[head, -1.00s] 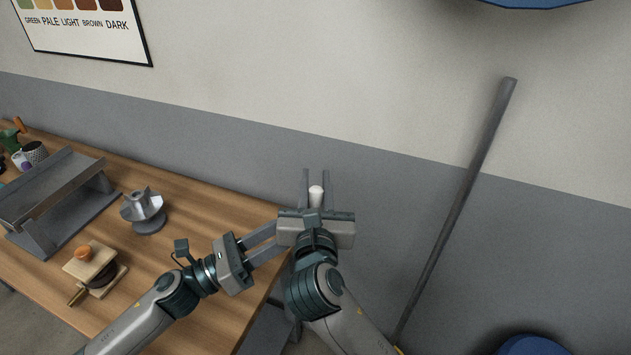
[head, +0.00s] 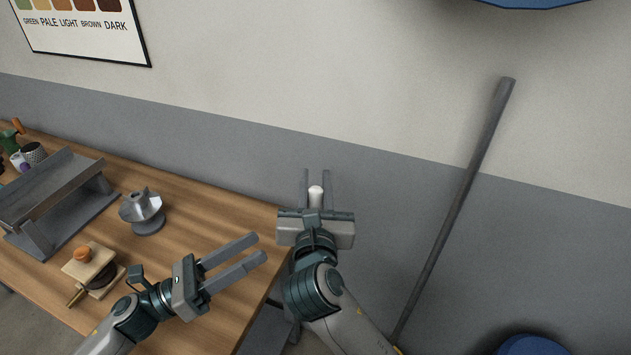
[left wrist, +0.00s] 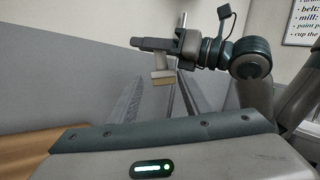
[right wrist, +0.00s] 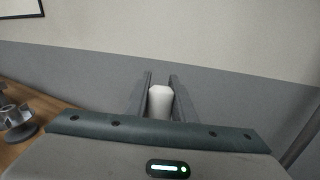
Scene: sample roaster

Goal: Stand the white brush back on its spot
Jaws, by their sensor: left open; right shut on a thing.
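The white brush (head: 316,194) is held between the fingers of my right gripper (head: 316,178), off the right end of the table and in front of the grey wall. Its white end also shows between the fingers in the right wrist view (right wrist: 160,101). In the left wrist view the brush (left wrist: 160,64) hangs below the right gripper, with a tan lower edge. My left gripper (head: 257,249) is open and empty above the table's right part, apart from the right gripper. I cannot make out the brush's spot.
The wooden table (head: 205,255) carries a silver fluted piece (head: 143,211), a wooden block device with an orange knob (head: 90,266), and a grey metal stand (head: 60,195). A grey pole (head: 455,210) leans against the wall at right. The table's right part is bare.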

